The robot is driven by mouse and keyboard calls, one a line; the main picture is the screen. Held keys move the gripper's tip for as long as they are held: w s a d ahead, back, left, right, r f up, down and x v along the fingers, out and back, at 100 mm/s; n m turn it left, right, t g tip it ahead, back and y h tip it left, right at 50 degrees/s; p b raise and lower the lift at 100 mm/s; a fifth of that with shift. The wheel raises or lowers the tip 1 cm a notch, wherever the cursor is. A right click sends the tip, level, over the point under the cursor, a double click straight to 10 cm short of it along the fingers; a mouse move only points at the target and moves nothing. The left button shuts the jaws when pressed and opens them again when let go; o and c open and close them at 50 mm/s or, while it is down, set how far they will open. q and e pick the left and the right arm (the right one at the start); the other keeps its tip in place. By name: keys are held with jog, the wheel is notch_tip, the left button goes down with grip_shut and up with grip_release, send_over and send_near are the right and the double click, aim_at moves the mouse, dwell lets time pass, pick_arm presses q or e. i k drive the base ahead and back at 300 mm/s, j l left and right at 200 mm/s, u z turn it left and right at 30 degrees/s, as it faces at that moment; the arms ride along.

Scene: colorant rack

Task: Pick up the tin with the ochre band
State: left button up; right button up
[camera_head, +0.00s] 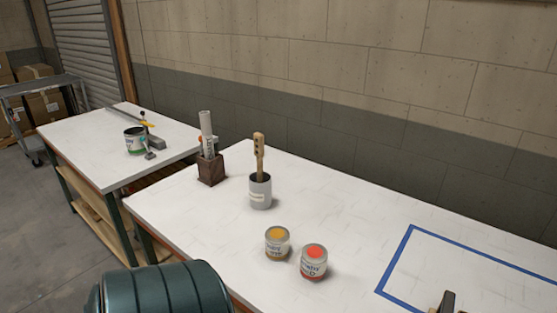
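The tin with the ochre band (277,243) stands upright on the white table, with an ochre disc on its top and a brownish-ochre band low on its side. A similar tin with a red-orange top and band (313,262) stands close beside it, to the right and nearer. What looks like the tips of my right gripper (449,304) shows at the bottom edge, well right of both tins; its opening is unclear. My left gripper is not in view.
A blue taped outline (398,257) lies to the right.

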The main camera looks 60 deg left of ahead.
aim_at(277, 238)
jog(key=i, duration=0.45)
jog(key=u, duration=2.25)
